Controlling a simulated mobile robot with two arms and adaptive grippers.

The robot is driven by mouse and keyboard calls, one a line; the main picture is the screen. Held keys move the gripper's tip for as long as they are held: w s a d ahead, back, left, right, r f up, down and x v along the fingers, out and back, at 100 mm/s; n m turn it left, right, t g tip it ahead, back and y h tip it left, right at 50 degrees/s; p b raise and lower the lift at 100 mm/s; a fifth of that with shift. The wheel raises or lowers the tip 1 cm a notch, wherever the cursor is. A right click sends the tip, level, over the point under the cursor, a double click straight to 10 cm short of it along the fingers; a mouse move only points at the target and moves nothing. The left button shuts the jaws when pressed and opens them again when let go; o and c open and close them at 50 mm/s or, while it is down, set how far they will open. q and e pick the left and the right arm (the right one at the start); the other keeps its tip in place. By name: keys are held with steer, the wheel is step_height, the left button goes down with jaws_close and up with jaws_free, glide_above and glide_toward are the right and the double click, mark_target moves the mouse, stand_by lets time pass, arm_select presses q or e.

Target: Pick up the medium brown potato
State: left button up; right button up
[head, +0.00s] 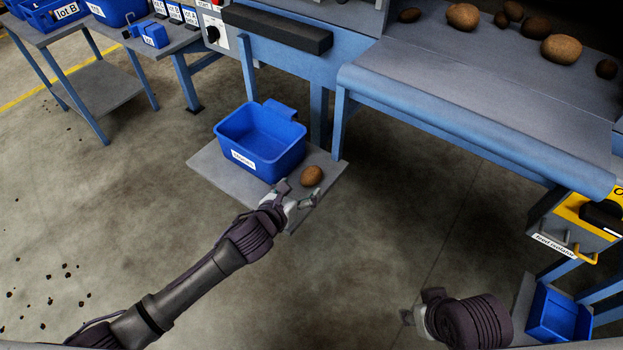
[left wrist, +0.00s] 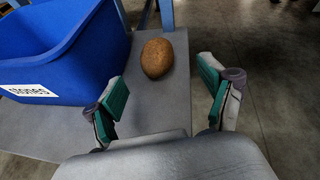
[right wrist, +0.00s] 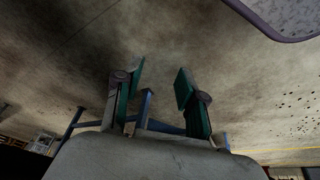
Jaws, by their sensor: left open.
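The medium brown potato (head: 312,176) lies on a low grey platform beside a blue bin. It also shows in the left wrist view (left wrist: 157,58), just beyond and between the fingers. My left gripper (head: 303,195) is open at the near side of the potato, with nothing between its fingertips. Its two green-padded fingers (left wrist: 165,97) stand wide apart in the left wrist view. My right gripper (right wrist: 158,84) is open and empty, with its fingers apart over bare floor; in the head view it is low at the right (head: 415,308).
The blue bin (head: 262,142), labelled "stones" in the left wrist view, stands close left of the potato on the grey platform (head: 215,168). A blue-edged conveyor (head: 470,105) with several potatoes is at the upper right. Another blue bin (head: 558,315) is at the lower right.

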mark_target(307, 182)
arm_select(q)
steer(key=shift+x, duration=1.2)
steer(key=shift+w+d+f+b, duration=0.3)
steer(key=shift+w+f+b, duration=0.35)
steer(key=shift+w+b, duration=0.25)
steer(key=shift+b+x, duration=0.35)
steer(key=shift+x, duration=0.8)
steer(key=shift+w, duration=0.25)
steer(key=c, duration=1.3)
arm_select(e)
steer(key=w+t, duration=0.1)
steer(key=w, duration=0.1)
steer(key=w+a+t, duration=0.1)
steer(key=w+t, duration=0.1)
steer(key=w, duration=0.1)
steer(key=shift+w+a+f+y, duration=0.25)
steer(key=shift+w+a+y, duration=0.1)
steer(key=shift+y, duration=0.05)
arm_select(q)
steer(key=shift+r, duration=0.1)
